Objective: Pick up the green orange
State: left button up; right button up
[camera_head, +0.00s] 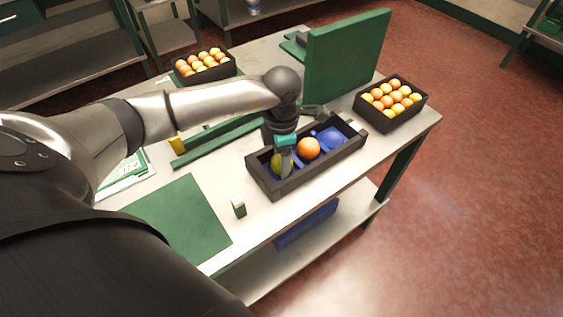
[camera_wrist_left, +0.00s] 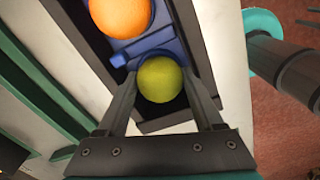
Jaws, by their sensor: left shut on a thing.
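The green orange (camera_wrist_left: 160,79) is yellow-green and sits between the two fingers of my left gripper (camera_wrist_left: 158,90) in the left wrist view. In the head view the green orange (camera_head: 276,162) is partly covered by my left gripper (camera_head: 284,165), which reaches down into the near left end of a dark tray (camera_head: 322,172). The left gripper is shut on the green orange. An orange fruit (camera_head: 308,148) lies beside it in the tray's middle; it also shows in the left wrist view (camera_wrist_left: 120,14).
Blue holders (camera_head: 331,138) line the tray. A box of oranges (camera_head: 392,105) stands at the right, another (camera_head: 204,68) at the back left. A green panel (camera_head: 346,58) stands behind the tray. A green mat (camera_head: 181,222) and a small block (camera_head: 239,208) lie in front.

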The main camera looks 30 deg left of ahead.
pick_arm(q)
jog(key=shift+c, duration=0.5)
jog(key=shift+r, duration=0.1)
